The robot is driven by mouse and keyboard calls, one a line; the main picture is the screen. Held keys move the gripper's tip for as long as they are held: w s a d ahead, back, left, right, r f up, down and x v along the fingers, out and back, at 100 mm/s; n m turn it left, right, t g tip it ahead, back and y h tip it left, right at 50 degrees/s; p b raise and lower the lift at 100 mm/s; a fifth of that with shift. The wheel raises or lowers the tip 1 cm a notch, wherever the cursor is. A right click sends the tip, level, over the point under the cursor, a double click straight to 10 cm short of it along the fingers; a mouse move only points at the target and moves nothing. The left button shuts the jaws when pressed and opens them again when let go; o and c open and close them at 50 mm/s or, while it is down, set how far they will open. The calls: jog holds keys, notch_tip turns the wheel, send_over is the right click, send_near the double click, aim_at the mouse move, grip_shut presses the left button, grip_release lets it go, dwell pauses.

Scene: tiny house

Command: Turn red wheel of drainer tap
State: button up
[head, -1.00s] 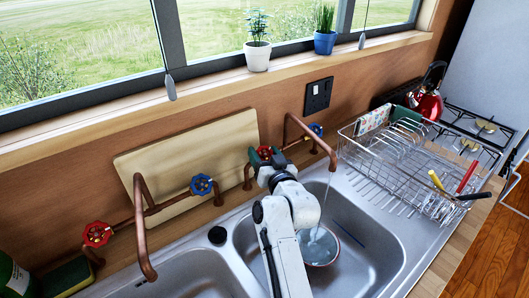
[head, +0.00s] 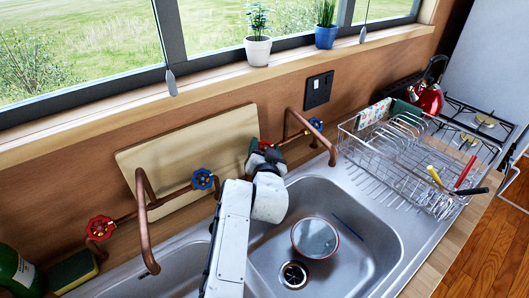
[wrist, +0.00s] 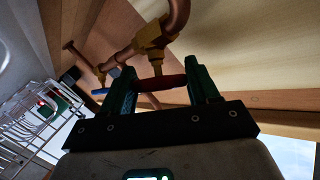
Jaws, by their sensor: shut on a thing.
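The drainer tap (head: 296,112) is a copper pipe with a spout over the right basin, left of the dish rack. No water shows at its spout. Its red wheel (head: 265,145) is on the left, mostly hidden by my gripper (head: 258,152). Its blue wheel (head: 316,125) is on the right. In the wrist view the red wheel (wrist: 162,82) shows edge-on between the two green fingers of my gripper (wrist: 161,79). My gripper is shut on it.
A second copper tap (head: 143,215) with red (head: 100,227) and blue (head: 202,179) wheels stands left of my arm. A cutting board (head: 185,150) leans on the wall behind. A bowl (head: 315,238) lies in the right basin. The wire dish rack (head: 400,155) is to the right.

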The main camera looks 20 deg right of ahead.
jog(key=shift+d+r+h, duration=0.25)
jog(key=shift+r+h, duration=0.05)
jog(key=shift+r, duration=0.1)
jog(key=o, duration=0.8)
jog(key=shift+d, duration=0.1)
jog(key=shift+o, duration=1.1)
jog(key=shift+a+f, duration=0.2)
jog(key=shift+s, duration=0.15)
jog(key=shift+s+a, duration=0.2)
jog(key=shift+s, duration=0.05)
jog(key=b+v, duration=0.2)
jog(key=v, duration=0.8)
jog(key=shift+d, duration=0.15)
jog(key=shift+r, duration=0.1)
